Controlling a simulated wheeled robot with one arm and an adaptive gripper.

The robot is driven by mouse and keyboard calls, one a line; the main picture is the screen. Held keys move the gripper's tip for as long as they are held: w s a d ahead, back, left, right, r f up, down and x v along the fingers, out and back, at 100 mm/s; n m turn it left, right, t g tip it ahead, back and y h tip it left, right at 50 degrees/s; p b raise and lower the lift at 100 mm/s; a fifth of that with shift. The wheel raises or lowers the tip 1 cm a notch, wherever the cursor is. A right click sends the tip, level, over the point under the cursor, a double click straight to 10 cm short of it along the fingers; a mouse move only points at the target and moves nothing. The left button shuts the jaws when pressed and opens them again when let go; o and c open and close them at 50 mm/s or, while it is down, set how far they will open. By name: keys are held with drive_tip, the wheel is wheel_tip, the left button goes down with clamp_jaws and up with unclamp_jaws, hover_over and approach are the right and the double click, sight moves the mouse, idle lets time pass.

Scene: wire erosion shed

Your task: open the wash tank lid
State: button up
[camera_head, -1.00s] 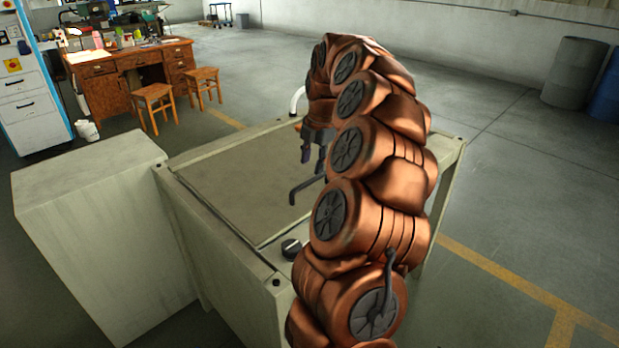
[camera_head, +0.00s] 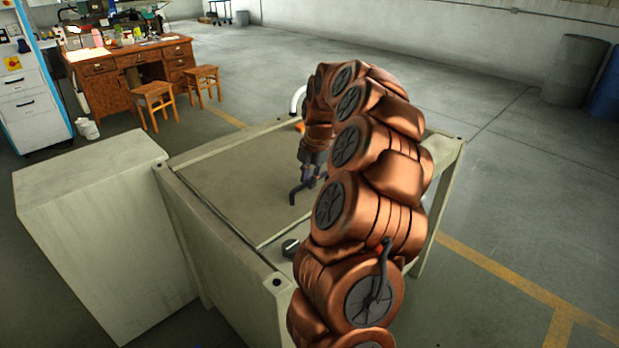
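The wash tank (camera_head: 228,262) is a pale grey-green box standing in front of me. Its flat lid (camera_head: 225,190) lies level and shut on the top. A dark bar handle (camera_head: 294,194) stands on the lid, its right part hidden behind my arm. My gripper (camera_head: 308,174) points down at the handle, very close to it or touching it. My arm covers part of the fingers, so I cannot tell whether they are apart or shut around the bar.
A white curved pipe (camera_head: 298,98) rises at the far edge. A plain box (camera_head: 90,190) adjoins the tank's left side. A wooden desk (camera_head: 105,80) and stools (camera_head: 153,98) stand behind. Floor at right is clear.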

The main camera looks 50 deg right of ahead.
clamp_jaws()
